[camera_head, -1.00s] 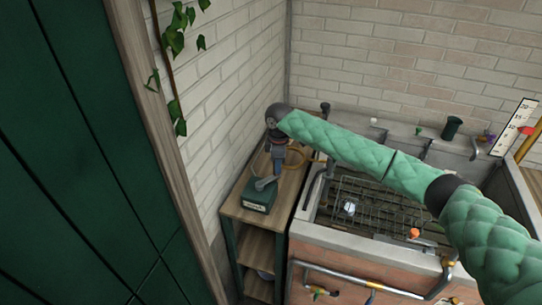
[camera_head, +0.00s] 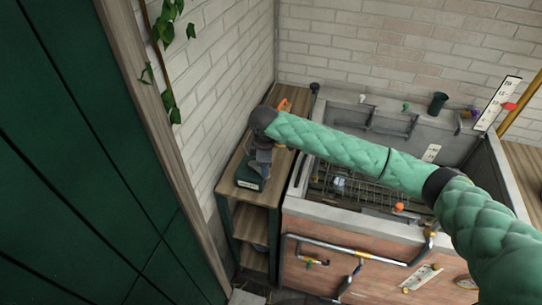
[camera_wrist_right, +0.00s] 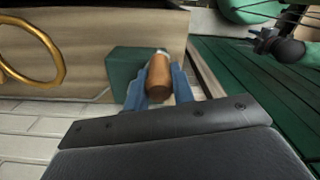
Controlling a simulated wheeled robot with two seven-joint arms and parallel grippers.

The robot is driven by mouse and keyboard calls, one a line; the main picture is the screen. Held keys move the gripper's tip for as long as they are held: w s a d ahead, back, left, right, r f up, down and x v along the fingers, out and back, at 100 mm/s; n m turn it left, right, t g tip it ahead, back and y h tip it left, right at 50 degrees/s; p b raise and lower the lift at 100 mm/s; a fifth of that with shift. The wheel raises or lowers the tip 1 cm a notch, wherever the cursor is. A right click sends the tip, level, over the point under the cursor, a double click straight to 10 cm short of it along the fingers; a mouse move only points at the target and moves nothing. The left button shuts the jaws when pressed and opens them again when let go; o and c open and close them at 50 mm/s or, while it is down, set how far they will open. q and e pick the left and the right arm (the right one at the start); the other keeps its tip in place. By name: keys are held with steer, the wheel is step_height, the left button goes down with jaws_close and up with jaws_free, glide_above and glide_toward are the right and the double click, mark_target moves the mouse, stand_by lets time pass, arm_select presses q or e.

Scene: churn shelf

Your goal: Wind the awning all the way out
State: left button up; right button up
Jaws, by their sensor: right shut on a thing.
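A small dark green box (camera_head: 247,179) with a pale label stands on the wooden shelf unit by the brick wall. My right gripper (camera_head: 261,158) is directly over it and hides most of its top. In the right wrist view, the blue fingers (camera_wrist_right: 159,88) are shut on a brown wooden crank handle (camera_wrist_right: 158,75), with the green box (camera_wrist_right: 124,72) behind it. The crank's arm is hidden by my gripper. No awning can be made out. My left gripper is not in view.
The wooden shelf unit (camera_head: 247,218) stands close to the brick wall. To its right is a brick-fronted basin (camera_head: 345,262) with a wire rack and pipes. A dark green panelled door (camera_head: 80,170) fills the left. A gold ring (camera_wrist_right: 38,52) shows in the wrist view.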

steer(key=s+a, duration=0.1)
steer(key=a, duration=0.5)
steer(key=shift+s+r, duration=0.25)
steer(key=o, duration=1)
steer(key=shift+s+a+f, duration=0.1)
steer(key=shift+o, duration=0.2)
